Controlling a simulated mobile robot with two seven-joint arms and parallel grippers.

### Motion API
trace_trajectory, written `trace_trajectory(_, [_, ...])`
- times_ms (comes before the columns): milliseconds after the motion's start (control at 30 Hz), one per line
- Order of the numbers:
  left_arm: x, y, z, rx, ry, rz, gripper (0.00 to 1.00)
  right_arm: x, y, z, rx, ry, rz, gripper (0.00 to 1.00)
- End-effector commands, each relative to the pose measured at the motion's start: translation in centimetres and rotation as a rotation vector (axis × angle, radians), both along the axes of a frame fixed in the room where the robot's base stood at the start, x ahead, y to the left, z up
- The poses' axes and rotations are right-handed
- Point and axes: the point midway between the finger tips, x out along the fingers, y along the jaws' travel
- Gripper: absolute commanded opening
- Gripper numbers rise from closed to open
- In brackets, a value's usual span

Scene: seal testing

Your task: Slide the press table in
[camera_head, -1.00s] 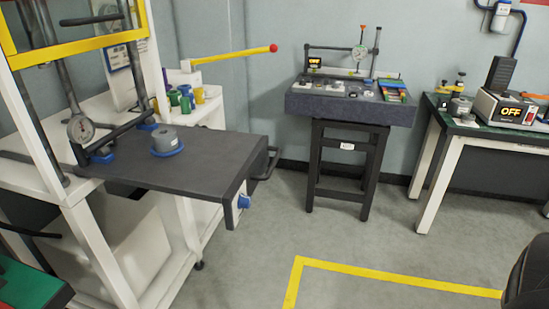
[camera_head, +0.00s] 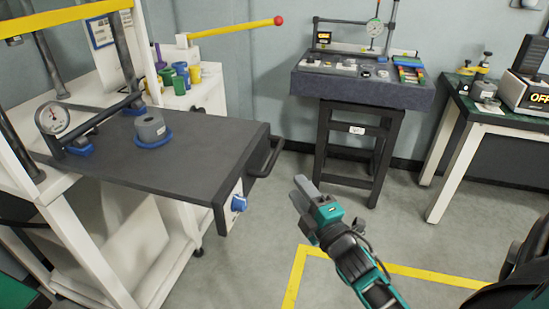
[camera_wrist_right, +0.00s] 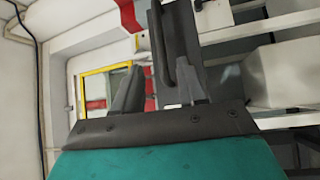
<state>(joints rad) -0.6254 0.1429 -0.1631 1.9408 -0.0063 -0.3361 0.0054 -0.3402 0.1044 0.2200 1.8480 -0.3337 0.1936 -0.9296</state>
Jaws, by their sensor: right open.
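The press table (camera_head: 190,165) is a dark grey slab standing out from the white press frame. A grey cylinder on a blue ring (camera_head: 151,130) sits on top. My right gripper (camera_head: 301,190) is open and empty, right of the handle and apart from it. In the right wrist view its two fingers (camera_wrist_right: 157,85) point at a dark upright form, which looks like the table's edge and handle. My left gripper is out of view.
A yellow lever with a red ball (camera_head: 278,20) reaches out behind. A granite bench on a black stand (camera_head: 360,90) and a green-topped table (camera_head: 470,112) stand further right. The floor between is clear.

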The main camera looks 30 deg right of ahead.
Motion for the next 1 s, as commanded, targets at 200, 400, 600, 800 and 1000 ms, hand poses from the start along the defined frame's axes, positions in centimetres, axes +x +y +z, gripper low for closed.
trace_trajectory(200, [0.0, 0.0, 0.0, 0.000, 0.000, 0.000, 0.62, 1.9, -0.2, 0.3, -0.002, -0.002, 0.000, 0.41])
trace_trajectory(400, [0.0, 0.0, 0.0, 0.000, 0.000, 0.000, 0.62, 4.3, -0.4, 0.6, 0.000, -0.001, 0.001, 0.41])
trace_trajectory(600, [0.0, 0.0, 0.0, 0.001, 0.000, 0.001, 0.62, 6.6, -0.6, 0.9, 0.000, 0.000, 0.001, 0.41])
trace_trajectory(800, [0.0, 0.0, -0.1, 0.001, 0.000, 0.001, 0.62, 8.9, -0.8, 1.2, 0.001, 0.000, 0.000, 0.41])
trace_trajectory(1000, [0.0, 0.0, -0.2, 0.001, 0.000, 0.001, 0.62, 11.0, -0.9, 1.5, 0.001, 0.000, 0.001, 0.41])
